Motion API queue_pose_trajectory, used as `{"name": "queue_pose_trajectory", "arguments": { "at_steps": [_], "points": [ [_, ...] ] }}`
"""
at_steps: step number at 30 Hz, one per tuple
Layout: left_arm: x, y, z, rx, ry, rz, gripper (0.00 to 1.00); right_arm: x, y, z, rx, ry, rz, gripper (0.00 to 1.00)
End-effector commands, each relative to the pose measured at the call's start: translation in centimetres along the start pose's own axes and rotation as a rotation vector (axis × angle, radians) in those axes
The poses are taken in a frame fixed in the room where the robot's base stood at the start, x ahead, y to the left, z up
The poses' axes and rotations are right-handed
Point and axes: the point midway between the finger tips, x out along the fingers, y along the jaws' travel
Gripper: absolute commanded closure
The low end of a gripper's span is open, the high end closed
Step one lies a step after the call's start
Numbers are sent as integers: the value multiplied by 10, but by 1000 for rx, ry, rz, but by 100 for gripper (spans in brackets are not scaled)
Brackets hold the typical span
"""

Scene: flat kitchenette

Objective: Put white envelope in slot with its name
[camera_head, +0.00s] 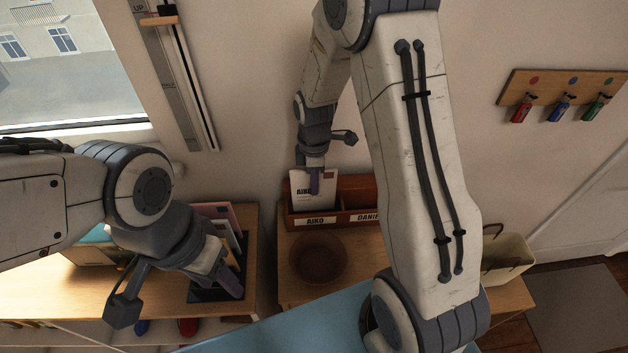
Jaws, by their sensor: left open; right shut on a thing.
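A white envelope (301,199) printed "AIKO" is held upright by my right gripper (314,184), which is shut on it. The envelope is at the left slot of a brown wooden letter box (346,217), above the label "AIKO" (315,221). Its lower edge seems to be behind the box's front, but how deep it sits I cannot tell. A second label, "DANI…" (368,217), is partly hidden by my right arm. My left gripper (231,277) is open beside a dark holder with several upright envelopes or cards (222,215) on the left table.
A round brown bowl (318,260) stands before the letter box on the wooden table (287,292). A rack with red, blue and green key tags (561,95) hangs on the right wall. A window (50,65) is at upper left.

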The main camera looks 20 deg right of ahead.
Motion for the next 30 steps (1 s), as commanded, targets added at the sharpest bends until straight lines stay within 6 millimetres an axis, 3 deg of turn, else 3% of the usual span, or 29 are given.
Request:
{"name": "queue_pose_trajectory", "arguments": {
  "at_steps": [10, 11, 12, 13, 23, 30],
  "points": [
    [2, 0, 0, 1, 0, 0, 50, 3, 0, 0, 0, 0, 0, 100],
    [2, 0, 0, 1, 0, 0, 50, 3, 0, 0, 0, 0, 0, 78],
    [2, 0, 0, 1, 0, 0, 50, 3, 0, 0, 0, 0, 0, 63],
    [2, 0, 0, 1, 0, 0, 50, 3, 0, 0, 0, 0, 0, 54],
    [3, 0, 0, 1, 0, 0, 50, 2, 0, 0, 0, 0, 1, 54],
    [10, -1, 0, 1, 0, 0, 50, -30, 2, 0, 0, 2, 8, 54]
  ]
}}
